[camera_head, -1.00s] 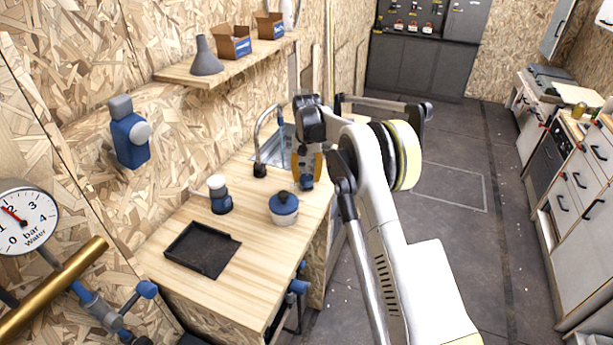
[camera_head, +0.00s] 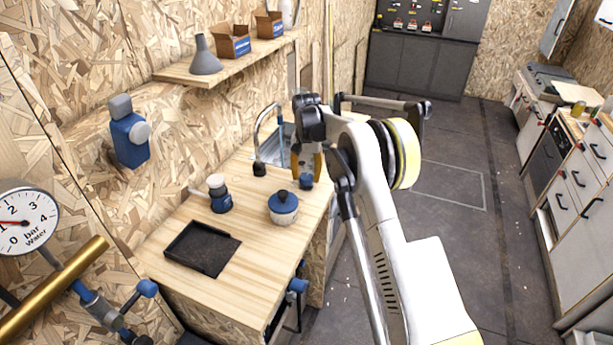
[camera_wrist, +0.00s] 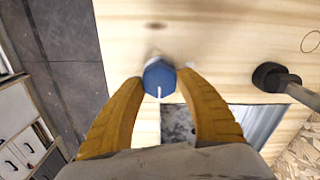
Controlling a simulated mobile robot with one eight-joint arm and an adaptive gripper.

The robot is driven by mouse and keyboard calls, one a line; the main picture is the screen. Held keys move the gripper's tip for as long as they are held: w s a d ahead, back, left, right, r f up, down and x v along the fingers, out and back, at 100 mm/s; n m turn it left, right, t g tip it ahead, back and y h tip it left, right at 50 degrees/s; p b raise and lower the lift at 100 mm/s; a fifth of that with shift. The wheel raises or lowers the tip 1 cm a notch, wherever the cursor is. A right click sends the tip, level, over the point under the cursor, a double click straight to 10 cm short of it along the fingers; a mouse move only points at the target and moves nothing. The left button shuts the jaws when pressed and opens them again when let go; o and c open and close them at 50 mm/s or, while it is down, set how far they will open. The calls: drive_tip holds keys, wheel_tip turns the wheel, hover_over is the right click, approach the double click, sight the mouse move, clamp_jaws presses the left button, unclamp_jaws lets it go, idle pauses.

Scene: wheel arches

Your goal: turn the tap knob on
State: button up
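The blue tap knob (camera_wrist: 158,77) has a pale line on its top and stands on the wooden worktop (camera_wrist: 210,30). My gripper (camera_wrist: 162,78) has its two yellow fingers around the knob, one on each side, with the tips against or very close to it. In the head view, my gripper (camera_head: 306,172) points down over the knob (camera_head: 306,181), whose upper part is partly covered by the fingers. The curved metal tap (camera_head: 264,130) rises from a black base to the left of my gripper; the base also shows right of the knob in the wrist view.
The sink (camera_head: 286,135) lies behind. A water gauge (camera_head: 25,221) hangs at left. The floor at right is clear.

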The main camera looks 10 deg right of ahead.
sight(307, 175)
drive_tip(key=o, duration=0.3)
drive_tip(key=shift+o, duration=0.2)
wheel_tip(307, 175, up, 12)
idle(0.3)
